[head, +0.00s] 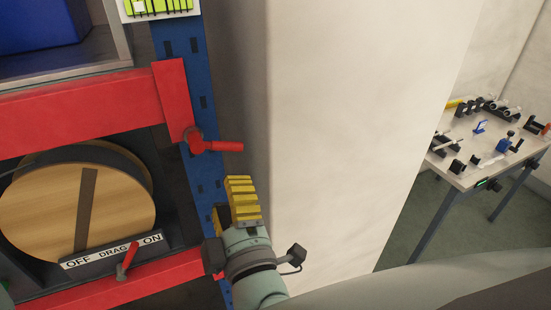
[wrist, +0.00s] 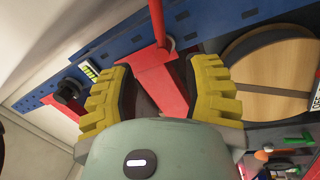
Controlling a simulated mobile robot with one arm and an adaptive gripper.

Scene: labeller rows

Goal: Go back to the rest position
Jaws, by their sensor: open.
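My gripper (head: 242,192) has yellow ribbed fingers. In the head view it is in front of the blue upright post, below a red lever handle, and clear of the lever. In the wrist view my gripper (wrist: 163,75) has its two fingers spread wide apart with nothing held between them. Beyond the gap the wrist view shows a red beam (wrist: 165,82) and the blue post. The head view shows the fingers nearly edge-on.
A red lever (head: 222,146) sticks out from the blue post (head: 194,95). At left is a wooden-faced reel (head: 70,208) with an OFF DRAG ON plate (head: 110,251) and a red pointer. A pale wall (head: 350,120) stands right of my gripper. A workbench (head: 466,171) with small parts is far right.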

